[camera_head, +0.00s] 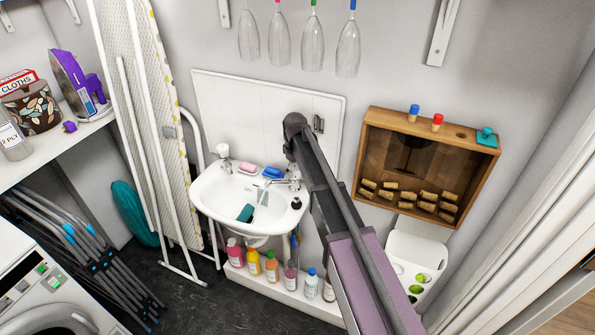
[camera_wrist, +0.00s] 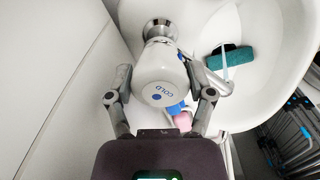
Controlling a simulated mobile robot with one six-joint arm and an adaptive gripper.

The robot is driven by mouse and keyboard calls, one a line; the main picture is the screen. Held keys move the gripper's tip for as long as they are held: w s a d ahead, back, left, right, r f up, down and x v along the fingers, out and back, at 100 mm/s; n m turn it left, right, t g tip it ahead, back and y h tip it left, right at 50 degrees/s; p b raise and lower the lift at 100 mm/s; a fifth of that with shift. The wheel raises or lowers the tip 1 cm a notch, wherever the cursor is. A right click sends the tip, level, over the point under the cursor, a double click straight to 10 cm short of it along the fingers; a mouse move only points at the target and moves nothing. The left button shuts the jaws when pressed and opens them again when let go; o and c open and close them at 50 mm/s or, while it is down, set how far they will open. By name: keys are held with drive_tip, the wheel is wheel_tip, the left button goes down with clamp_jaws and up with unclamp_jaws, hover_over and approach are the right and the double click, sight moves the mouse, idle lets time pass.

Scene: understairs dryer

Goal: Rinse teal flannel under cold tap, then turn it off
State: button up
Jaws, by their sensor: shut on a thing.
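The teal flannel (camera_head: 245,213) lies in the white basin (camera_head: 205,195); it also shows in the wrist view (camera_wrist: 232,58). A thin pale stream of water (camera_head: 262,193) falls into the basin at the flannel, and in the wrist view the stream (camera_wrist: 225,70) crosses it. The cold tap's white head, marked COLD with a blue dot (camera_wrist: 160,80), sits between the fingers of my gripper (camera_wrist: 158,72). The fingers close on it from both sides. In the head view my arm hides most of this tap and gripper.
A second tap (camera_head: 223,151) stands at the basin's left rear. A pink soap (camera_head: 247,168) and a blue soap (camera_head: 272,173) lie on the back rim. A small dark item (camera_head: 297,203) is on the right rim. Several bottles (camera_head: 271,267) stand below. An ironing board (camera_head: 145,120) is at left.

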drive_tip(key=shift+a, duration=0.25)
drive_tip(key=o, duration=1.1)
drive_tip(key=shift+d, duration=0.1)
drive_tip(key=shift+r, duration=0.2)
